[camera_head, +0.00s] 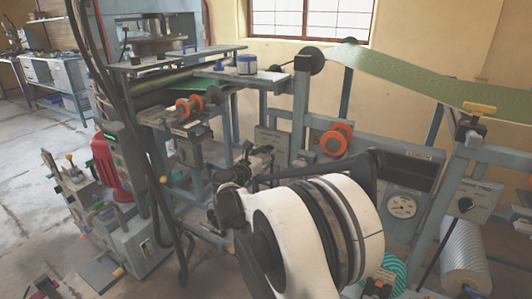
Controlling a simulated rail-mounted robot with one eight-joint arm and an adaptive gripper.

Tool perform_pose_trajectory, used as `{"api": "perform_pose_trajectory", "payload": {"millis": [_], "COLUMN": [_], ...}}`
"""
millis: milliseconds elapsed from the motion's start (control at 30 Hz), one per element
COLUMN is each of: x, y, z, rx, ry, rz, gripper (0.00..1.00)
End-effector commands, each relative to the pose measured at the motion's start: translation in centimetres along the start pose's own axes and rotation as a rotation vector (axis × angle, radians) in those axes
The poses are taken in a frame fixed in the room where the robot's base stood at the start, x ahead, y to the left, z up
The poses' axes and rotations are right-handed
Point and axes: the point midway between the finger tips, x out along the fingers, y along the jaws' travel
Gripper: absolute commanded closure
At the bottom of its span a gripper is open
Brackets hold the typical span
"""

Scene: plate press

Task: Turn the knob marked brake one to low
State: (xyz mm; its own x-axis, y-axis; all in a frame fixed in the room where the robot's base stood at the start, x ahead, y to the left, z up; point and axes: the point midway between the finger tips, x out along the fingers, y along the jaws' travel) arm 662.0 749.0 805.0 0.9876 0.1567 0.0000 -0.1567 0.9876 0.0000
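A grey control box (470,199) at the right carries a black round knob (465,204) with a white pointer mark and a small label above it. The label is too small to read surely. A second grey box (271,139) sits on the frame near the middle; its front is partly hidden and its marking cannot be read. My gripper (262,153) appears as a small dark mechanism just below and in front of this middle box. Its fingers are not clear, and I cannot tell whether they touch anything. My large white and black arm link fills the lower middle and hides part of the machine.
Orange-ended rollers (337,139) and a green web (430,80) cross the press frame. A round gauge (403,206) sits right of my arm. A white ribbed roll (464,258) stands at lower right. A red motor (108,165) and dark hanging cables are at left. Open floor lies far left.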

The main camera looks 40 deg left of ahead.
Motion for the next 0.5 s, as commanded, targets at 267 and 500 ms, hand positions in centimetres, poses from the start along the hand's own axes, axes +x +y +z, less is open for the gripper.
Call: {"api": "perform_pose_trajectory", "payload": {"millis": [267, 500], "x": [-0.02, -0.02], "y": [0.00, 0.04], "z": [-0.01, -0.01], "rx": [-0.006, -0.078], "ry": [0.000, 0.000], "rz": [0.000, -0.001], "gripper": [0.94, 0.94]}}
